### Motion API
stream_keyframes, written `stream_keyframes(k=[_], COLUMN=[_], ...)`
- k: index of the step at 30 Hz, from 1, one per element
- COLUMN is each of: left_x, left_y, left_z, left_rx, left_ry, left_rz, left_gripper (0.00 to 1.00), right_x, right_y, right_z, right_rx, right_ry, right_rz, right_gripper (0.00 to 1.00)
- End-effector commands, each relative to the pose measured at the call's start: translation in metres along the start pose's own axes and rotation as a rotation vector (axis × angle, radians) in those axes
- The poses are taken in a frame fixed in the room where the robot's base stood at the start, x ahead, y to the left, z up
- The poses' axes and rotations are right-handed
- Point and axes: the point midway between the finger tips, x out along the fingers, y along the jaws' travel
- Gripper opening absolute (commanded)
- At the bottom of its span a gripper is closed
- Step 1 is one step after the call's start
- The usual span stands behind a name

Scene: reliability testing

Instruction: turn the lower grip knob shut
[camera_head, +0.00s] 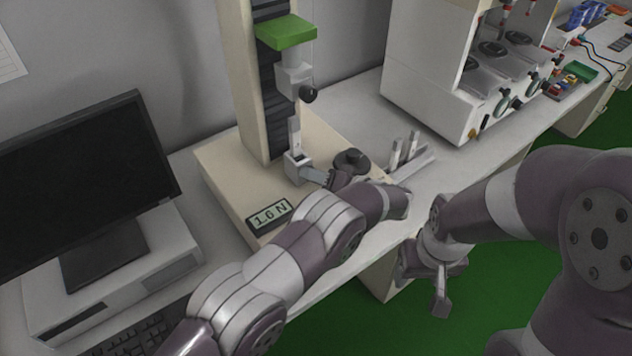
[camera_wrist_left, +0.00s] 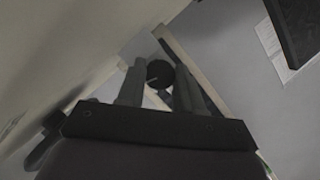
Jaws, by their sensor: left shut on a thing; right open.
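The test stand's lower grip (camera_head: 297,166) is a pale block low on the machine, with a light strip (camera_head: 295,135) standing upright in it. My left gripper (camera_head: 316,176) reaches it from the right. In the left wrist view the dark round lower grip knob (camera_wrist_left: 160,73), with a light line on its face, sits between the fingers of my left gripper (camera_wrist_left: 159,86), which is shut on it. In the head view the gripper hides this knob. My right gripper (camera_head: 436,280) is open and empty, over the green floor in front of the bench.
The upper grip (camera_head: 294,82) with its black knob (camera_head: 309,94) hangs above, under a green block (camera_head: 286,32). A display (camera_head: 269,215) reads 1.6 N. A monitor (camera_head: 80,180) is left.

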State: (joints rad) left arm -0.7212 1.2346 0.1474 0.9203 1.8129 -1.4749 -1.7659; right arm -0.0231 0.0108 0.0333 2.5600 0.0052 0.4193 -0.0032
Motion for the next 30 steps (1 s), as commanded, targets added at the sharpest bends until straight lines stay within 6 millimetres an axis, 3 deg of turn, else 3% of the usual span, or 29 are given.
stream_keyframes(k=[10,30], left_x=[0.000,0.000], left_y=[0.003,0.002], left_z=[0.002,0.000], left_rx=[0.171,0.226], left_ry=[0.001,0.001], left_rz=[-0.069,-0.091], left_gripper=[0.05,0.05], right_x=[0.020,0.023], right_y=[0.000,0.000], right_z=[0.002,0.003], right_rx=[0.000,0.000], right_ry=[0.000,0.000], right_rz=[0.000,0.000], right_gripper=[0.59,0.59])
